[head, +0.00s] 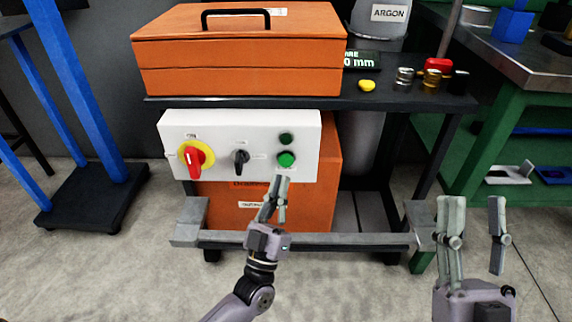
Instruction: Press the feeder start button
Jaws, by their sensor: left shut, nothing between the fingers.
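The white control panel (221,125) hangs on the front of the cart, below its shelf. On its right side are a green button (286,159) and a smaller dark green round part (286,138) above it. A red and yellow rotary switch (195,160) is on the left, and a black selector knob (240,160) is in the middle. My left gripper (281,181) is shut and empty, with its fingertips just below the green button; I cannot tell whether they touch the panel. My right gripper (474,202) is open and empty at the lower right, away from the panel.
An orange case (240,55) lies on the shelf (225,103), beside a yellow object (367,85) and several small containers. A grey bar (330,239) runs low across the cart. A blue stand (95,195) is left, a green bench (500,140) right. Floor in front is clear.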

